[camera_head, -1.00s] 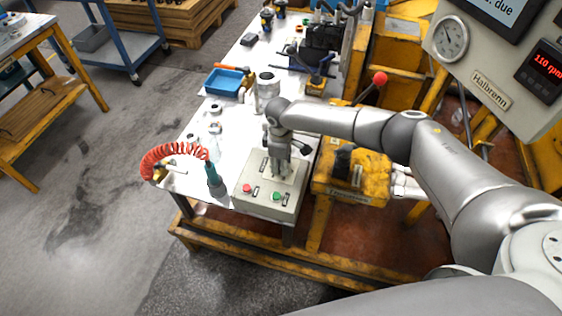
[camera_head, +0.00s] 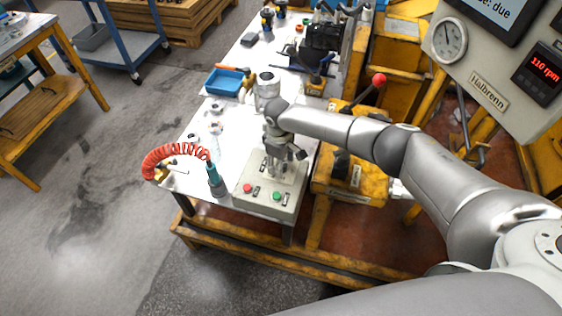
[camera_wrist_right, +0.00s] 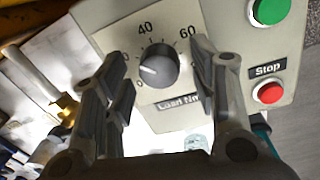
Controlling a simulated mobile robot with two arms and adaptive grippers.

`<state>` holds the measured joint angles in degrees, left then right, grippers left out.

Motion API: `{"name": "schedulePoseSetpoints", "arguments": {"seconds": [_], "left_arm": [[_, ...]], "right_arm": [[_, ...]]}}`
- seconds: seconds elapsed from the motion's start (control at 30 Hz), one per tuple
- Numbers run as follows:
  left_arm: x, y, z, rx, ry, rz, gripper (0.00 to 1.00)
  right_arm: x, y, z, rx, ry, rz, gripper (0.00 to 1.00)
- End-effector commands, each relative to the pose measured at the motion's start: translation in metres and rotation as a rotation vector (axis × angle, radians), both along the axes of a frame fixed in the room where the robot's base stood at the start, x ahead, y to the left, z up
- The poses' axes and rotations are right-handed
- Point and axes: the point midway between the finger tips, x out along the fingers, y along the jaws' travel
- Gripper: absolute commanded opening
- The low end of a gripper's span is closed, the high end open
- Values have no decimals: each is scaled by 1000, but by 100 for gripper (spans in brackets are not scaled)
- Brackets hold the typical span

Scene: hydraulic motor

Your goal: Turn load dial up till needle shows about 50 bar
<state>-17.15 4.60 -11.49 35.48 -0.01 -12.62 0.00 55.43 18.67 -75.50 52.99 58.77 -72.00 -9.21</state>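The load dial (camera_wrist_right: 158,66) is a dark round knob on the pale control box (camera_head: 258,201). Its white pointer line points left, toward the low end of the scale; 40 and 60 are printed above it. My right gripper (camera_wrist_right: 165,92) is open, with one finger on each side of the knob; gaps show on both sides. In the head view my right gripper (camera_head: 276,164) is over the box and hides the dial. The round needle gauge (camera_head: 450,41) is on the panel at upper right. Its needle points roughly upward, but its numbers are too small to read. My left gripper is not in view.
A red stop button (camera_wrist_right: 269,92) and a green button (camera_wrist_right: 270,10) are on the same box, right of the fingers. A red coiled hose (camera_head: 172,152) and teal-handled tool (camera_head: 215,178) stand left of the box. The display (camera_head: 542,70) reads 110 rpm.

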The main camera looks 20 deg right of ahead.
Motion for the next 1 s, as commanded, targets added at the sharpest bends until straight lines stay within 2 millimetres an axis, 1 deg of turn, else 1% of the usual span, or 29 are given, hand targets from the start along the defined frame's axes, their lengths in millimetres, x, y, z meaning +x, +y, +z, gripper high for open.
{"name": "schedulePoseSetpoints", "arguments": {"seconds": [0.23, 0.37, 0.47, 0.57, 0.8, 0.9, 1.0], "left_arm": [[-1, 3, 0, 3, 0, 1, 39], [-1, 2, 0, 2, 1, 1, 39], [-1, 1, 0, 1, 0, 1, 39], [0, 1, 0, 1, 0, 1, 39], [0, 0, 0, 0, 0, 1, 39], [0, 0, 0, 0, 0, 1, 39], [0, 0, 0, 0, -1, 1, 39]], "right_arm": [[0, 0, 0, -1, 1, 0, 54], [0, 0, 7, 1, -1, 0, 54], [0, 0, 20, 1, -1, 1, 54], [0, 1, 39, 1, -3, 1, 54], [-3, 4, 89, 1, -3, 1, 54], [-3, 4, 104, 1, -2, 1, 54], [-4, 4, 114, 0, 0, 1, 54]]}}
